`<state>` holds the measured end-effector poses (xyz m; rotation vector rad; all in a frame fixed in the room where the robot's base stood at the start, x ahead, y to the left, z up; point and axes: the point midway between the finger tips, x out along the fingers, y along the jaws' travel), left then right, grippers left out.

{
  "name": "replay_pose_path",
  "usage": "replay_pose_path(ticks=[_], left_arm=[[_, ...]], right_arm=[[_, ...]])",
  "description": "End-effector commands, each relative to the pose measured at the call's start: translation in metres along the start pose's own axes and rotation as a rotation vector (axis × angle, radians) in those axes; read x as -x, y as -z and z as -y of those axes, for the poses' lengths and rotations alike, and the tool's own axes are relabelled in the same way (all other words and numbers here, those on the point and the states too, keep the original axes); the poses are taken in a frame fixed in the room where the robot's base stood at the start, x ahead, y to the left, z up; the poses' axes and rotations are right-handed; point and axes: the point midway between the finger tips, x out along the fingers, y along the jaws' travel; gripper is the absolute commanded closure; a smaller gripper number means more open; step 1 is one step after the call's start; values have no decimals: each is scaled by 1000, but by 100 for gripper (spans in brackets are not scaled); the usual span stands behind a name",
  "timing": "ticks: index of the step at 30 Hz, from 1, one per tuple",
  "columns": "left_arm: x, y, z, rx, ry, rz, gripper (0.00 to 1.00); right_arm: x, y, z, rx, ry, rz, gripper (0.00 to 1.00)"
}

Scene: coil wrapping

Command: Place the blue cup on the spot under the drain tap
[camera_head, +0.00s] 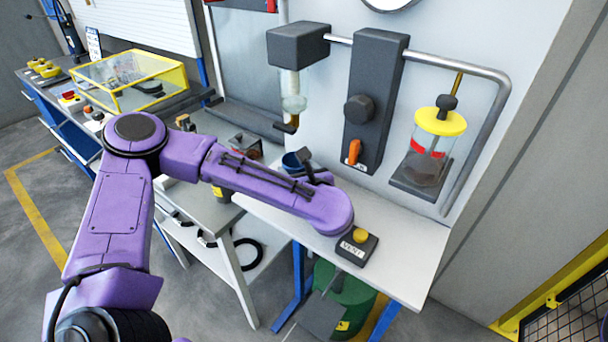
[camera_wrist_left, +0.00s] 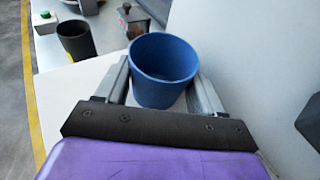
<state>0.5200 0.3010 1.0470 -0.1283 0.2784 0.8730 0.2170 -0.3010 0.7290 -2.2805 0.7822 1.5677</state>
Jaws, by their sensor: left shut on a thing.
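The blue cup (camera_head: 290,162) stands upright, partly hidden behind my purple left arm. It shows clearly in the left wrist view (camera_wrist_left: 162,72), empty inside, between the two grey fingers. My left gripper (camera_head: 304,160) is shut on the blue cup. The drain tap (camera_head: 287,126) hangs below the clear bowl, above and close to the cup in the head view. The spot under the tap is not visible, and I cannot tell whether the cup's base touches the surface. My right gripper is not in view.
A pale wall shelf (camera_head: 400,220) carries a yellow-button box (camera_head: 357,246). A yellow-topped lubricator (camera_head: 436,140) and grey valve block (camera_head: 370,100) stand against the wall. A dark cup (camera_wrist_left: 76,40) is on the neighbouring bench. A green bin (camera_head: 345,290) is below.

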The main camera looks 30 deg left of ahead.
Motion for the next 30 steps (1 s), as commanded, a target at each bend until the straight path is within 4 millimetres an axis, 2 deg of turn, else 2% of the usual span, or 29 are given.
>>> replay_pose_path(ticks=[5,10,11,12,13,24,26,30], left_arm=[[0,-3,-2,4,-4,1,66],[-2,2,-1,3,-2,2,66],[-1,1,-1,3,-2,2,26],[-1,1,-1,3,-1,1,13],[-1,1,-1,3,-1,1,6],[4,-4,-1,3,0,2,6],[14,-2,1,4,5,4,6],[50,-1,1,3,8,7,6]], right_arm=[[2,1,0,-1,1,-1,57],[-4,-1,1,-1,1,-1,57],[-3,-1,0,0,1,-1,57],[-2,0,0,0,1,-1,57],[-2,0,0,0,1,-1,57],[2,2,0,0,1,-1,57],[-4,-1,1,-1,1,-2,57],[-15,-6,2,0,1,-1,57]])
